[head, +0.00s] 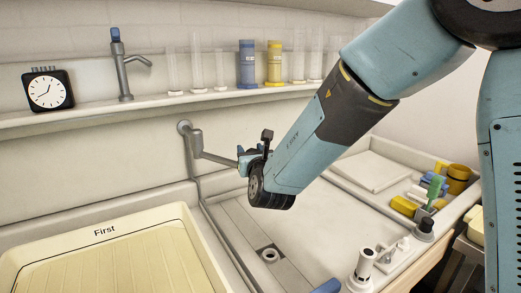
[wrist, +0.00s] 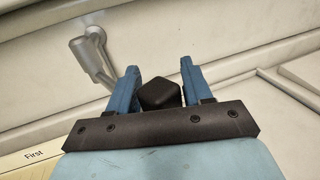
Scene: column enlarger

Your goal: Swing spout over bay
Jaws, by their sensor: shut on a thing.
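The grey metal spout (head: 210,156) comes from a round wall mount and reaches right to my gripper (head: 244,160). It also shows in the wrist view (wrist: 88,58), running behind the left finger. My gripper (wrist: 160,90) is shut on a dark block (wrist: 160,95) between its blue fingers, which appears to be the spout's end knob. The spout's tip is hidden behind the gripper. The sink bay (head: 240,230) with a round drain lies below and to the right of the spout.
A cream tray labelled First (head: 105,240) stands at left. A shelf (head: 150,108) above holds a clock (head: 48,90), a tap and several cylinders. A small white device (head: 365,265) stands in front.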

